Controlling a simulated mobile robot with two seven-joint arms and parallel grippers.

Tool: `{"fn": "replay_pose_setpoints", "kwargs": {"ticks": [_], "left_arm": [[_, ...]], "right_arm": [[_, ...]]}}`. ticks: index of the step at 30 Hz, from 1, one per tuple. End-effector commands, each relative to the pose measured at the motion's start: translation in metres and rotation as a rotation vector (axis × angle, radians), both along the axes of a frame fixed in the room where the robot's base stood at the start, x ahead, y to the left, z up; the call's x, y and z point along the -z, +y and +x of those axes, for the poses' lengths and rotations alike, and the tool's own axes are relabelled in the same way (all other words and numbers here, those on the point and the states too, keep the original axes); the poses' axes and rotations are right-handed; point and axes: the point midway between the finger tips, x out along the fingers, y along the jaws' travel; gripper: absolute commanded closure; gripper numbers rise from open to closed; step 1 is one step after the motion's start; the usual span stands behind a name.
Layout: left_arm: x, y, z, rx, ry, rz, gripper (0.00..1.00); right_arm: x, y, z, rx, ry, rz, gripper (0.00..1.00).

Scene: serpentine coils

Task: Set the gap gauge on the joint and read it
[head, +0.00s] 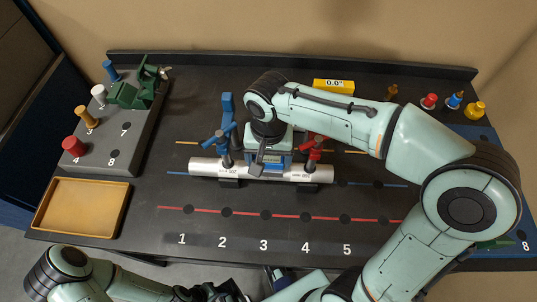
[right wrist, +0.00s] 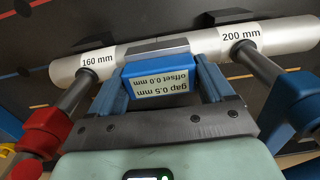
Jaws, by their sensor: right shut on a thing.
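The gap gauge (right wrist: 158,80) is a blue block reading "gap 0.5 mm, offset 0.0 mm"; it also shows in the head view (head: 272,160). My right gripper (right wrist: 160,88) is shut on it from above. The gauge's grey upper part lies against the pipes where they meet and hides the joint.
A blue clamp (head: 222,138) and a red clamp (head: 312,148) stand close on either side of my right gripper. A yellow display (head: 333,86) reads 0.0°. A grey rack (head: 100,158) with coloured pegs and a yellow tray (head: 80,232) stand at left. The numbered front strip is clear.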

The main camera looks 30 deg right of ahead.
Motion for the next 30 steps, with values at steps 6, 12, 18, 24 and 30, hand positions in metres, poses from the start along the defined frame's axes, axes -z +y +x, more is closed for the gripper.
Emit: {"fn": "replay_pose_setpoints", "kwargs": {"ticks": [6,12,18,24,30], "left_arm": [[0.0,0.0,0.0,0.0,0.0,0.0,0.54],[0.0,0.0,0.0,0.0,0.0,0.0,0.54],[-0.001,0.0,0.0,0.0,0.0,0.0,0.54],[-0.012,0.0,0.004,0.0,-0.005,-0.001,0.54],[-0.039,0.0,0.015,0.0,-0.018,0.001,0.54]], "right_arm": [[0.001,0.0,0.0,0.0,-0.001,-0.001,0.54],[0.0,0.0,0.0,0.0,0.0,0.0,0.0],[-0.001,0.0,0.0,0.0,0.0,0.0,0.0],[-0.017,0.0,0.001,0.0,-0.001,0.0,0.0],[-0.052,0.0,0.002,0.0,-0.004,0.0,0.0]]}}
